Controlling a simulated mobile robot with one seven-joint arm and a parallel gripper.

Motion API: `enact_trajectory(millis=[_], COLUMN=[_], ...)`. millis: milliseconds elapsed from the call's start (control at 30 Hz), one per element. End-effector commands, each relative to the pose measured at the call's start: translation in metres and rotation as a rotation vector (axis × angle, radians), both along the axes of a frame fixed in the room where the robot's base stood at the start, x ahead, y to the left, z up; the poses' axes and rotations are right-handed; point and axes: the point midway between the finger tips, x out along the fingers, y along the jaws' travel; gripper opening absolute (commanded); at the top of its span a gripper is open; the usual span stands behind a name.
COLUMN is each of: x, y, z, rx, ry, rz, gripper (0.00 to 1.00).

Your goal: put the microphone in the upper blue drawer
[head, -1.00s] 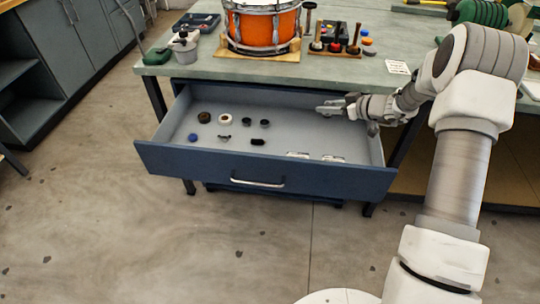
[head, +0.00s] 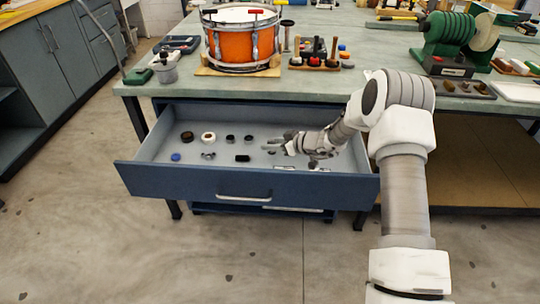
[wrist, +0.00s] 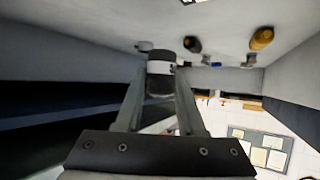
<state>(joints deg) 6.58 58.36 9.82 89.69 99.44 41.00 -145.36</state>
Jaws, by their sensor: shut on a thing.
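The upper blue drawer (head: 215,182) is pulled open under the bench, its grey inside facing up. My gripper (head: 284,144) reaches into or just over the drawer's middle right; its exact height above the drawer floor is unclear. In the wrist view my gripper (wrist: 160,85) is shut on a short dark cylinder with a pale band, which I take as the microphone (wrist: 160,68). The fingers lie on either side of it. In the head view the held thing is too small to make out.
Several small parts lie on the drawer floor, among them a blue knob (head: 175,157), a white ring (head: 208,137) and a black block (head: 242,158). An orange drum (head: 243,42) stands on the bench (head: 390,60). A lower drawer (head: 258,208) shows below.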

Motion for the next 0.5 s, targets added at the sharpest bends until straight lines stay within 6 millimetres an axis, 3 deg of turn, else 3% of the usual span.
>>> enact_trajectory(millis=[167, 400, 500], x=[0.001, 0.001, 0.001], y=[0.005, 0.005, 0.005], z=[-0.01, -0.042, -0.043], rx=[0.001, 0.001, 0.001], ry=[0.001, 0.001, -0.001], rz=[0.0, -0.001, -0.001], gripper=[0.0, 0.0, 0.0])
